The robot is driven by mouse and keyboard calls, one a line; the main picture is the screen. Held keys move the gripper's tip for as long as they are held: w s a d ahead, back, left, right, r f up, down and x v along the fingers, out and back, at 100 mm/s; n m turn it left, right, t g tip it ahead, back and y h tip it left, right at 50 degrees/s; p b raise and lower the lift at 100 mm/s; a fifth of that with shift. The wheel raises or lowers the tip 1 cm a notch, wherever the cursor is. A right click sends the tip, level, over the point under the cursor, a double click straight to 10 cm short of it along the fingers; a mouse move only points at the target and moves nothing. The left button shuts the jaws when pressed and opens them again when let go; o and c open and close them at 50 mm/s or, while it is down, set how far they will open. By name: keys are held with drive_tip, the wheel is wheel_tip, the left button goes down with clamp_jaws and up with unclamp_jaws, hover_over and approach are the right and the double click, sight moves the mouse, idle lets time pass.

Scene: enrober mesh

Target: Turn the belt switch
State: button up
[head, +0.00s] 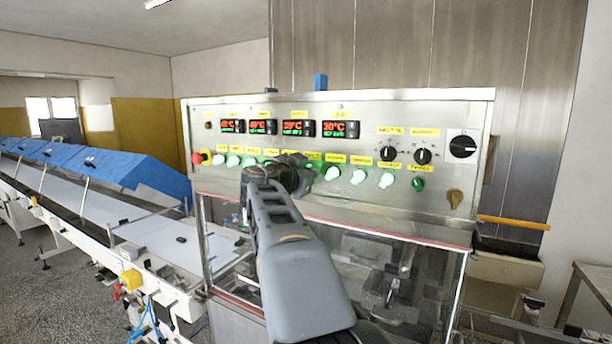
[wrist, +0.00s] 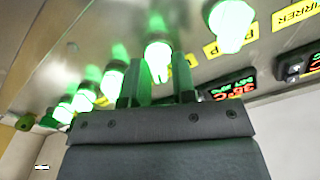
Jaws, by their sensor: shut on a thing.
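The control panel (head: 360,112) carries a row of green lit round switches under yellow labels. My gripper (head: 302,176) is at the middle of this row in the head view and hides the switch it is at. In the wrist view, my gripper's (wrist: 160,70) two fingers stand on either side of a glowing green switch (wrist: 158,54) and are shut on it. Its label is partly covered, so I cannot read whether it is the belt switch. Other lit switches show on both sides, such as one (wrist: 231,26) to its right.
A red emergency button (head: 197,158) is at the panel's left end. Black rotary knobs (head: 388,153) and a larger black dial (head: 463,147) are at the right. Red-green displays (head: 298,128) sit above the row. A conveyor with blue covers (head: 130,172) runs to the left.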

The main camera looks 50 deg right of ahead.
drive_tip(key=n+b, duration=0.2)
drive_tip(key=n, duration=0.1)
drive_tip(key=n+b, duration=0.2)
drive_tip(key=n, duration=0.2)
drive_tip(key=n+b, duration=0.1)
drive_tip(key=n, duration=0.2)
drive_tip(key=shift+w+f+b, duration=0.1)
drive_tip(key=shift+w+b, duration=0.25)
drive_tip(key=shift+b, duration=0.05)
drive_tip(key=shift+n, duration=0.5)
drive_tip(key=o, duration=0.7)
drive_tip(key=shift+a, duration=0.15)
